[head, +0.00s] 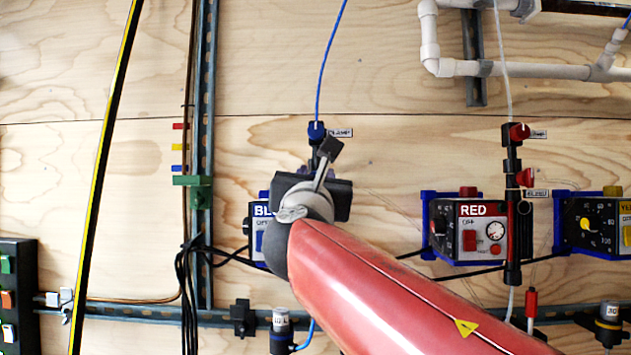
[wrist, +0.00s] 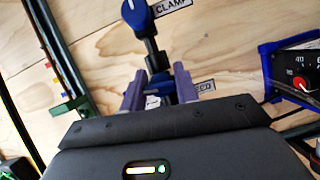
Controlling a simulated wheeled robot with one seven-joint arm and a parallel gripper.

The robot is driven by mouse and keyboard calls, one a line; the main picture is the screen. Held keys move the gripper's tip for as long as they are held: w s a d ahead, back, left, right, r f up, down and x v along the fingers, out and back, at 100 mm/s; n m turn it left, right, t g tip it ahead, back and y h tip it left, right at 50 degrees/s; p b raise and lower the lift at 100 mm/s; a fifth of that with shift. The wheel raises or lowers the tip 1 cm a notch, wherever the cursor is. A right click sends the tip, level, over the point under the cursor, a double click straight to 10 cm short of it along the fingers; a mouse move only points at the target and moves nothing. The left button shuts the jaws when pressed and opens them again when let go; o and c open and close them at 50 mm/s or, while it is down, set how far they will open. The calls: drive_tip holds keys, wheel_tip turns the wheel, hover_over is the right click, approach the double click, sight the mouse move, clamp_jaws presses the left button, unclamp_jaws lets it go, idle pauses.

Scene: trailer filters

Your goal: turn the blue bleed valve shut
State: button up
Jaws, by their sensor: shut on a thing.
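In the wrist view my gripper (wrist: 159,80) has its two purple-grey fingers on either side of the blue bleed valve (wrist: 163,88), shut on it. Only a little of the valve shows between the fingers, so I cannot tell its turn angle. A partly hidden label (wrist: 205,86) sits just right of it. Above, the blue clamp knob (wrist: 137,12) tops the same dark upright tube; it also shows in the head view (head: 316,131). In the head view my gripper's body (head: 340,197) and arm hide the bleed valve and the fingers.
A blue-framed box (head: 258,228) is partly behind my gripper. To the right are a red-labelled box (head: 467,228), a matching tube with a red bleed valve (head: 525,178), and a yellow-labelled box (head: 592,222). A metal rail (head: 205,90) with cables stands left. Bare plywood lies between.

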drive_tip(key=o, duration=1)
drive_tip(key=b+v, duration=0.2)
drive_tip(key=v, duration=0.6)
drive_tip(key=shift+w+r, duration=0.1)
